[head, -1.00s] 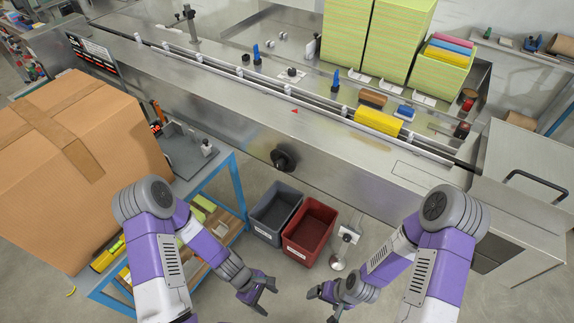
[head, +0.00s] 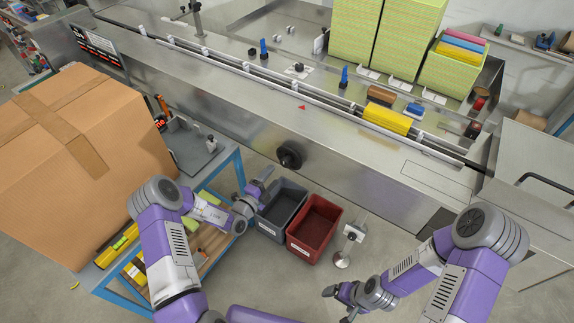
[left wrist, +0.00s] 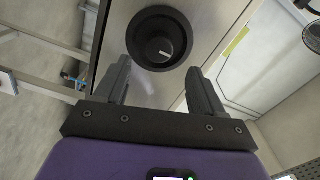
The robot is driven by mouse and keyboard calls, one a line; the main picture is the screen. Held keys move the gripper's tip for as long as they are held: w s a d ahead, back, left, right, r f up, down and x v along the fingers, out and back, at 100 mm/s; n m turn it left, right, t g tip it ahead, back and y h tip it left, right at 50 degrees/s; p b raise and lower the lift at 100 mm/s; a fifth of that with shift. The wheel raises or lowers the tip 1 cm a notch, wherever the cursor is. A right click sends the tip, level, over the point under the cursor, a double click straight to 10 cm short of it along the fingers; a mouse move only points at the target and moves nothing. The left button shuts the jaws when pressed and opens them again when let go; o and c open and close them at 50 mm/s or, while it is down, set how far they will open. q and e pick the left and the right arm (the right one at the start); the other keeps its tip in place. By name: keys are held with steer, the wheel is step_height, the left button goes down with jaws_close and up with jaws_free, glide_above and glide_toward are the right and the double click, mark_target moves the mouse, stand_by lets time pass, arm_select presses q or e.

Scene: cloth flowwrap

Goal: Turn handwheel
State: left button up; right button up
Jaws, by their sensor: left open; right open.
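The black round handwheel (head: 289,155) sits on the front panel of the steel machine. It also shows in the left wrist view (left wrist: 159,39), with a pale mark on its hub. My left gripper (head: 256,183) is left of and below the handwheel in the head view. In the left wrist view the left gripper (left wrist: 162,88) is open, its fingers apart, with the handwheel beyond the gap between them and no contact visible. My right gripper (head: 338,299) is open and empty over the floor, well away from the handwheel.
A grey bin (head: 280,212) and a red bin (head: 314,228) stand on the floor below the handwheel. A blue-framed cart (head: 238,166) with a large cardboard box (head: 75,180) is at left. A small metal stand (head: 349,243) is right of the red bin.

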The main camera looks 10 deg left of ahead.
mark_target(284, 164)
arm_select(q)
steer(key=b+x, duration=0.1)
steer(key=x, duration=0.6)
steer(key=shift+w+d, duration=0.15)
steer(key=c, duration=1.1)
steer(key=shift+o, duration=0.2)
